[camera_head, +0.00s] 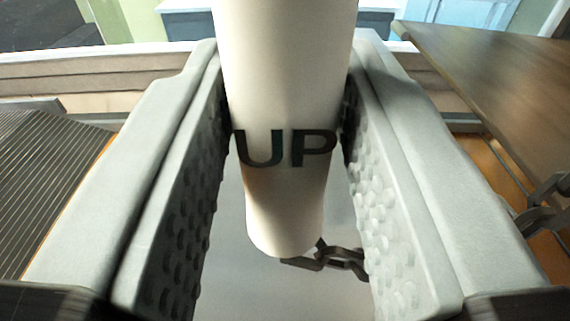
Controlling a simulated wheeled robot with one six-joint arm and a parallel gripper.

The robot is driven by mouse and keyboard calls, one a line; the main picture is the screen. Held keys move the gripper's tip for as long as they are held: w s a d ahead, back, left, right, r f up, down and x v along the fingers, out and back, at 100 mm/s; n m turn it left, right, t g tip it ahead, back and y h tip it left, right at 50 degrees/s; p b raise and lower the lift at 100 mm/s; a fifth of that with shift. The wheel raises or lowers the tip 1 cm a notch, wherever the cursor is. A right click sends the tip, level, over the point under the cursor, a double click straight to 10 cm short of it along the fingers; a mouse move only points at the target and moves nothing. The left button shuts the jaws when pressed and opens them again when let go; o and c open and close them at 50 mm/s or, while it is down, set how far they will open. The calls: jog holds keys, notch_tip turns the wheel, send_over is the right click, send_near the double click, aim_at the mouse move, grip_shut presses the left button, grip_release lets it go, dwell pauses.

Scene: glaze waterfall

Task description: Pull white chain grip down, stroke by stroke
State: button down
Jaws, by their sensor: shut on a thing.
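The white chain grip (285,60) is a smooth cylinder marked "UP" in dark letters. It stands nearly upright in the middle of the view, and its upper end runs out of the picture. My gripper (287,130) is shut on it, with one grey, studded finger against each side. The grip's rounded lower end shows between the fingers. A dark chain (335,258) shows at that lower end, toward the right finger, which hides where it leads.
Another length of dark chain (538,207) shows at the right edge, outside the right finger. A brown wooden surface (500,85) lies at the upper right. A dark ribbed surface (45,180) lies at the left. A pale ledge crosses behind the fingers.

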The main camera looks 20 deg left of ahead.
jog(key=shift+w+f, duration=0.1)
jog(key=shift+f, duration=0.55)
jog(key=shift+r, duration=0.2)
notch_tip(320, 180, up, 17)
jog(key=shift+f, duration=0.1)
dwell(0.6)
dwell(0.3)
jog(key=shift+f, duration=8.65)
jog(key=shift+r, duration=0.1)
